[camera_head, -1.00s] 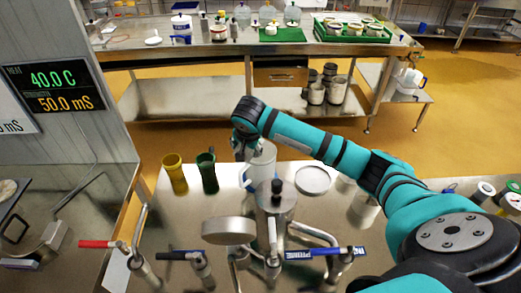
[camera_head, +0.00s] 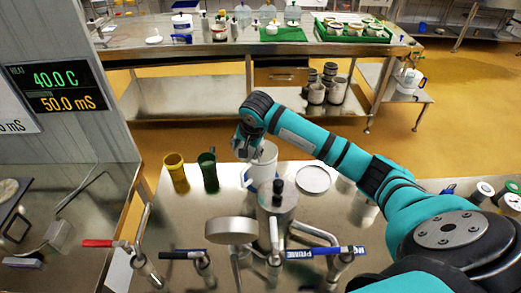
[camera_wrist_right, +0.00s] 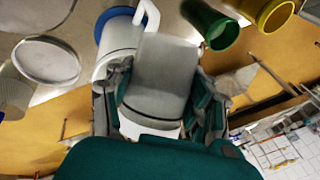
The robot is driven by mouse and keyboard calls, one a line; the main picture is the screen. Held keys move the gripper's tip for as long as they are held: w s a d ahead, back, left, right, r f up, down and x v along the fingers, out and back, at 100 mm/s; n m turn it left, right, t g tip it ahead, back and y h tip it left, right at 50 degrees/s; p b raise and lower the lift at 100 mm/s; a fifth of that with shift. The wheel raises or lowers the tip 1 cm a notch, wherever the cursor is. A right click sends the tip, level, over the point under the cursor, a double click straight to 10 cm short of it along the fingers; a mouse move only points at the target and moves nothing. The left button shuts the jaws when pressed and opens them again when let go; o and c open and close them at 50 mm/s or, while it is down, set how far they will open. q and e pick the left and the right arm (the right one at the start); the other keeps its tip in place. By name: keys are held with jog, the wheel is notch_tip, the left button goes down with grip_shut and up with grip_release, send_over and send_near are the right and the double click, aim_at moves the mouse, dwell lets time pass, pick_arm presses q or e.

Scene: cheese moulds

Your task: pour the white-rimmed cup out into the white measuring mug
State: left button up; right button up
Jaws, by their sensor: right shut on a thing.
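My right gripper (camera_head: 248,153) is at the mug's upper left. In the right wrist view my right gripper (camera_wrist_right: 160,98) is shut on a grey cup with a white rim (camera_wrist_right: 158,75), which I take as the white-rimmed cup. The held cup overlaps the white mug (camera_wrist_right: 120,42) there, so the gap between them cannot be judged. The cup's contents and any pouring stream are not visible. My left gripper is out of view.
A yellow cup (camera_head: 175,172) and a dark green cup (camera_head: 208,171) stand left of the mug. A round shallow dish (camera_head: 313,179) lies to its right. A metal vessel (camera_head: 276,208) and valve handles (camera_head: 312,253) crowd the front.

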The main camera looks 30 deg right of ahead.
jog(key=shift+s+d+r, duration=0.15)
jog(key=shift+d, duration=0.2)
jog(key=shift+a+r+y+p, duration=0.1)
jog(key=shift+a+y+p, duration=0.2)
jog(key=shift+y+p, duration=0.1)
jog(key=shift+d+r, duration=0.1)
jog(key=shift+d, duration=0.25)
jog(key=shift+a+y, duration=0.3)
jog(key=shift+y, duration=0.2)
